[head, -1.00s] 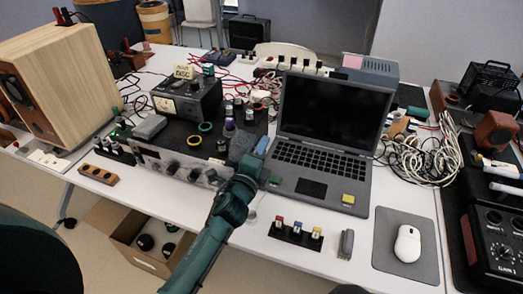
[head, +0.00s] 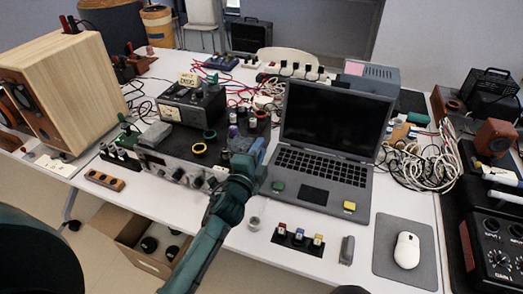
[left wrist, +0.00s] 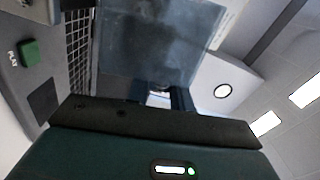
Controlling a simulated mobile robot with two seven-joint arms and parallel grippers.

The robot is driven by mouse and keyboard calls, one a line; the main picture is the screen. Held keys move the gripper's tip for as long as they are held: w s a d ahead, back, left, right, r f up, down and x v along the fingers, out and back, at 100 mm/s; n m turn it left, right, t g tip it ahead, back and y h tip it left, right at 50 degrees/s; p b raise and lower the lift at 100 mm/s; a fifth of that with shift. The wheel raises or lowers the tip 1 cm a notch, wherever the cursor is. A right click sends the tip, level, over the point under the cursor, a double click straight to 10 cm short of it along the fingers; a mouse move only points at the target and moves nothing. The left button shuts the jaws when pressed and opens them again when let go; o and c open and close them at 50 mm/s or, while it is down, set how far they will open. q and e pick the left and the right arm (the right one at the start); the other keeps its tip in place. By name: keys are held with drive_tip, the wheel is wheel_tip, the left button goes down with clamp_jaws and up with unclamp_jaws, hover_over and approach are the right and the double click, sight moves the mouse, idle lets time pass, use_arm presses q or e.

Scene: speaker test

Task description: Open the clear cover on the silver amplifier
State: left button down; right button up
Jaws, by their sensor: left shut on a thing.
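The silver amplifier (head: 165,171), with several knobs on its front, stands left of the laptop near the table's front edge. My left gripper (head: 250,154) is at the amplifier's right end, beside the laptop. It is shut on what looks like the clear cover (left wrist: 160,38), a bluish see-through sheet standing up beyond the gripper in the left wrist view. In the head view, a small greyish patch beside the fingers may be part of it. The fingertips and the exact grip are hidden. My right gripper is not in view.
The open laptop (head: 330,130) stands close to the right of my gripper. A black meter box (head: 190,105) stands behind the amplifier. A wooden speaker (head: 70,95) is at the left. Small coloured switches (head: 298,238) and a mouse (head: 407,250) lie in front.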

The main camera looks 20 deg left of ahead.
use_arm(q)
drive_tip(key=shift+a+r, duration=0.15)
drive_tip(key=shift+a, duration=0.1)
drive_tip(key=c, duration=1.3)
unclamp_jaws()
drive_tip(key=shift+d, duration=0.1)
drive_tip(key=shift+s, duration=0.1)
drive_tip(key=s, duration=0.4)
drive_tip(key=s+b, duration=0.1)
drive_tip(key=s, duration=0.8)
drive_tip(key=shift+a+b, duration=0.25)
drive_tip(key=shift+b, duration=0.05)
